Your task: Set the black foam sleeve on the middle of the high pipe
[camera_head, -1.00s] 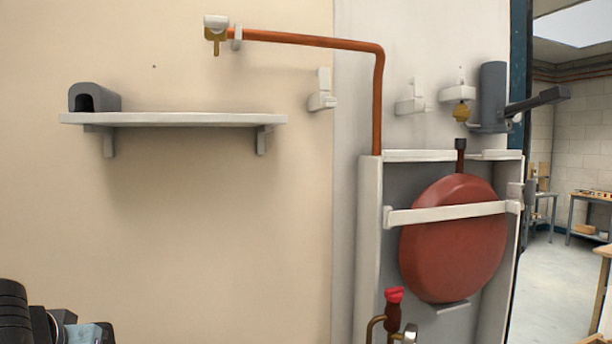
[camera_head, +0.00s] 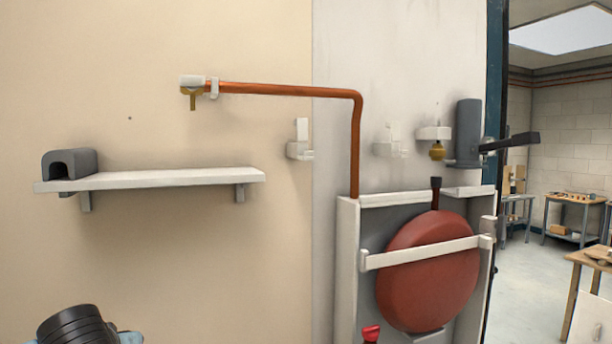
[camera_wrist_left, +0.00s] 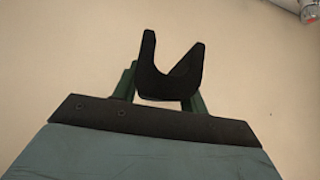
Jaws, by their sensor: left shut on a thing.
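The black foam sleeve (camera_wrist_left: 168,82) is a U-shaped piece in the left wrist view, its open side facing the top of the picture. My left gripper (camera_wrist_left: 160,92) is shut on it, with a green finger on each side, in front of the cream wall. The high pipe (camera_head: 285,90) is copper; it runs nearly level across the wall in the head view, then bends down at its right end. Its level stretch is bare. The sleeve and my left gripper do not show in the head view; only part of my arm shows at bottom left. My right gripper is not in view.
A white shelf (camera_head: 160,179) below and left of the pipe carries a dark grey arched piece (camera_head: 70,163). A brass valve (camera_head: 192,96) is at the pipe's left end. A red tank (camera_head: 428,270) stands in a box below right. White clips (camera_head: 300,145) project from the wall.

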